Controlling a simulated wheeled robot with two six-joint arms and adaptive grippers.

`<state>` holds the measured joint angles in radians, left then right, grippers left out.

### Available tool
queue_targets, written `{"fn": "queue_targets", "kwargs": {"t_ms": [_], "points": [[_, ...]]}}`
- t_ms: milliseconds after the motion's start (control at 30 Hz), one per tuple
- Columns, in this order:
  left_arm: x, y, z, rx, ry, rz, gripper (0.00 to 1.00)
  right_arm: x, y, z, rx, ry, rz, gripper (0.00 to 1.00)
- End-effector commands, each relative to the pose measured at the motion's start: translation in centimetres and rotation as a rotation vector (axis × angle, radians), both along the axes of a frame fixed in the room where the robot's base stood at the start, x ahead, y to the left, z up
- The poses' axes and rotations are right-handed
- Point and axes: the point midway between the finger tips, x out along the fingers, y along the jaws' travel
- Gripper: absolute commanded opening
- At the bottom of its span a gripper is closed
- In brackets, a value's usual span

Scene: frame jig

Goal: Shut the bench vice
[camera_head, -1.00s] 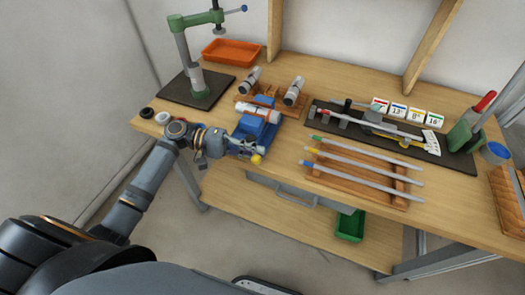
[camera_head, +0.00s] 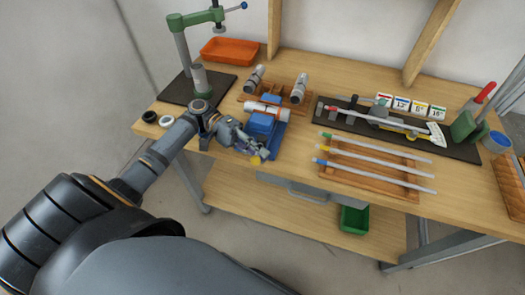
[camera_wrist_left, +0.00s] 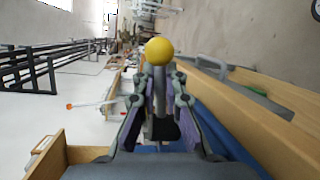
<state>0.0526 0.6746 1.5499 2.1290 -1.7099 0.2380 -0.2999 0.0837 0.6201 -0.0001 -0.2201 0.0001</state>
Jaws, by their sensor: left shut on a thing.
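The blue bench vice (camera_head: 264,125) sits at the bench's front edge, left of centre, in the head view. A white tube with orange bands (camera_head: 268,107) lies across its top by the jaws; I cannot tell whether the jaws touch it. The vice's grey handle bar ends in a yellow ball (camera_wrist_left: 159,50), which also shows at the front of the vice in the head view. My left gripper (camera_wrist_left: 161,88) is shut on the handle bar, with a finger on each side below the ball. The gripper hides most of the bar and the screw. My right gripper is out of view.
A green press (camera_head: 187,50) stands behind left on a dark mat. Two black and white rings (camera_head: 157,119) lie left of my arm. A wooden rack (camera_head: 370,172) with several rods is to the right. A drawer handle (camera_head: 307,195) juts below the bench edge.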

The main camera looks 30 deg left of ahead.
Motion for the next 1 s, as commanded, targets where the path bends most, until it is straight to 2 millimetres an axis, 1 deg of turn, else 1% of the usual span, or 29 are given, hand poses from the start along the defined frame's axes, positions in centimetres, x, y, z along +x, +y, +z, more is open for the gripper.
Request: {"fn": "queue_targets", "kwargs": {"t_ms": [333,367,500,733,833,933,1000], "points": [[0.0,0.0,-0.1,0.002,0.001,-0.001,0.0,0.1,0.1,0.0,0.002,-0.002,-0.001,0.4],[0.0,0.0,-0.1,0.002,0.001,0.0,0.14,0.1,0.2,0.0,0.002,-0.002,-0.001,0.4],[0.0,0.0,-0.1,0.001,0.001,0.0,0.33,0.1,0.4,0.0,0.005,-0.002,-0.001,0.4],[0.0,0.0,0.0,0.001,0.0,-0.001,0.34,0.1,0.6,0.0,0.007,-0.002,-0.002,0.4],[0.0,0.2,0.0,0.002,0.0,0.0,0.34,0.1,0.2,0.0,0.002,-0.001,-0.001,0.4],[0.2,1.4,0.1,0.004,0.001,-0.001,0.34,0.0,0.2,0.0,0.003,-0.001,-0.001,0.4],[0.4,2.9,0.3,0.005,0.0,0.002,0.34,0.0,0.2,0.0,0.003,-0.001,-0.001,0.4]]}}
